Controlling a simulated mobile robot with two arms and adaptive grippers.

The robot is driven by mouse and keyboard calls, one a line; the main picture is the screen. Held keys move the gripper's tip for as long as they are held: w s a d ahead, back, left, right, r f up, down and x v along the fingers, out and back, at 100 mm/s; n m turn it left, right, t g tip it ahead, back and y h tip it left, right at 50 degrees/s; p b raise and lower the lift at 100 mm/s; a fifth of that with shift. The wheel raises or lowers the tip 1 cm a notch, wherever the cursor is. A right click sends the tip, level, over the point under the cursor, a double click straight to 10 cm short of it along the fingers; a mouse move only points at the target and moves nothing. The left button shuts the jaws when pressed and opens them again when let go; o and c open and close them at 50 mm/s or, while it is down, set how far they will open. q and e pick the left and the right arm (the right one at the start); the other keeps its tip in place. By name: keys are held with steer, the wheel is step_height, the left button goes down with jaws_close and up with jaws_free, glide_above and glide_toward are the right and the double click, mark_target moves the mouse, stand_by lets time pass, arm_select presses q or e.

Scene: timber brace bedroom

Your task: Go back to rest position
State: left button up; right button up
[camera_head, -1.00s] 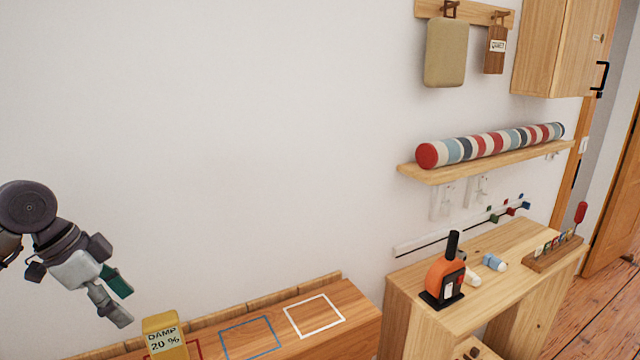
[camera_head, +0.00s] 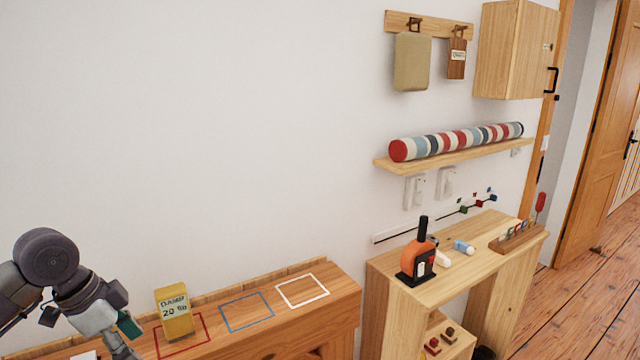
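My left gripper (camera_head: 124,338) is at the lower left, over the left part of the wooden cabinet top, with its fingers pointing down and partly cut off by the lower edge. A green piece shows at one finger; whether the fingers are apart or closed is not clear. A yellow block (camera_head: 174,313) labelled "DAMP 20 %" stands upright in the red square outline (camera_head: 205,340), to the right of the gripper and apart from it. My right gripper is not in view.
The blue (camera_head: 246,312) and white (camera_head: 302,291) outlines are empty. A wooden desk (camera_head: 440,285) at right holds an orange-black device (camera_head: 418,258), small bottles and a rack. A shelf (camera_head: 455,158) with a striped roll (camera_head: 455,141) and a wall cabinet (camera_head: 515,50) are above. Floor at right is open.

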arm_select(q)
steer(key=s+d+f, duration=0.3)
steer(key=d+f, duration=0.2)
steer(key=f, duration=0.2)
steer(key=s+d+f, duration=0.3)
steer(key=d+f, duration=0.2)
steer(key=f, duration=0.2)
steer(key=s+d+f+n+t, duration=0.2)
steer(key=s+d+f+n, duration=0.4)
steer(key=s, duration=0.4)
steer(key=s+a+f+n+y, duration=0.3)
steer(key=s+a+n, duration=0.15)
steer(key=s, duration=0.45)
step_height(320, 180, down, 24)
steer(key=g, duration=0.2)
steer(key=s+a+f+g, duration=0.1)
steer(key=s+a+f, duration=0.2)
steer(key=s+f, duration=1.5)
steer(key=shift+a+m, duration=0.15)
steer(key=shift+m, duration=0.3)
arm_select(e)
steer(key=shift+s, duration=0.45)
